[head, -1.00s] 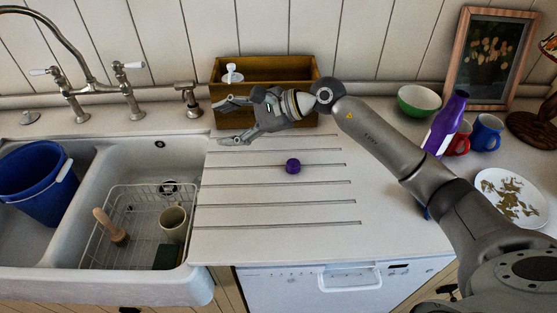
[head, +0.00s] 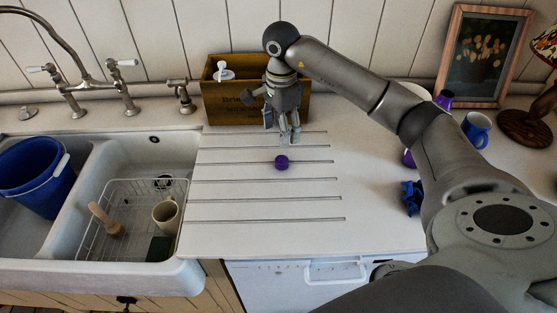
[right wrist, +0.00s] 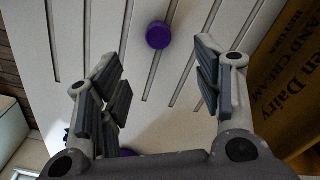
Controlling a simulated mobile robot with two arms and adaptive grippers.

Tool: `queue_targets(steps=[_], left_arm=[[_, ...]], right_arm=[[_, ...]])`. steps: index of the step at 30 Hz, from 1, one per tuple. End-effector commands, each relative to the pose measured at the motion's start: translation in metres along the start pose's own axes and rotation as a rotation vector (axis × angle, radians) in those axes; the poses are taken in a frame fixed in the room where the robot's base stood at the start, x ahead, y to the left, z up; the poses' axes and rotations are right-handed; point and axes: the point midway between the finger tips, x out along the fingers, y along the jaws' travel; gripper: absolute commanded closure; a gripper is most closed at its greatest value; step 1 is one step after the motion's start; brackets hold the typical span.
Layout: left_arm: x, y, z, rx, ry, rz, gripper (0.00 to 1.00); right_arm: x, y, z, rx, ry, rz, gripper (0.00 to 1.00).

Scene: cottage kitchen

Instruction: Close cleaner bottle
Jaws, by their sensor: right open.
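A small purple cap (head: 282,162) lies on the grooved white drainboard. The purple cleaner bottle (head: 444,98) stands at the right, mostly hidden behind my right arm; only bits of it show. My right gripper (head: 290,141) points down just behind the cap, in front of the wooden box. In the right wrist view, the fingers (right wrist: 160,85) are spread and empty, and a round purple object (right wrist: 158,35), seemingly the cap, lies beyond them. Another purple patch (right wrist: 127,153) shows near the palm; I cannot tell what it is. My left gripper is not in view.
The wooden box (head: 225,108) stands against the back wall, close behind my gripper. A double sink with a blue bucket (head: 30,165) is at the left. A crumpled blue thing (head: 412,197) lies beside my arm; a blue mug (head: 477,129) stands at the right. The drainboard's front is clear.

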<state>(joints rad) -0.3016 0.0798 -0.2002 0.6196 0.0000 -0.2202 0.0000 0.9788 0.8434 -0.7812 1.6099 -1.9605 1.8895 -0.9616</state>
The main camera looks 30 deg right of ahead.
Motion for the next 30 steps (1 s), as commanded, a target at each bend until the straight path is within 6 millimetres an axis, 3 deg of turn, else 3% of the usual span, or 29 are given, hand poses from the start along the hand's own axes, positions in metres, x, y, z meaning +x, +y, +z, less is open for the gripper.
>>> queue_targets(steps=[7,18,30], left_arm=[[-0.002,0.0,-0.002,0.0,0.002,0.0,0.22],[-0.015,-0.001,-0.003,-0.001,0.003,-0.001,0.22],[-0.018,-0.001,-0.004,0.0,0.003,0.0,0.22]], right_arm=[[0.004,0.0,0.001,-0.002,-0.003,0.001,0.4],[0.053,0.0,0.001,-0.002,-0.003,0.0,0.4],[0.058,0.001,0.001,-0.003,-0.004,0.0,0.4]])
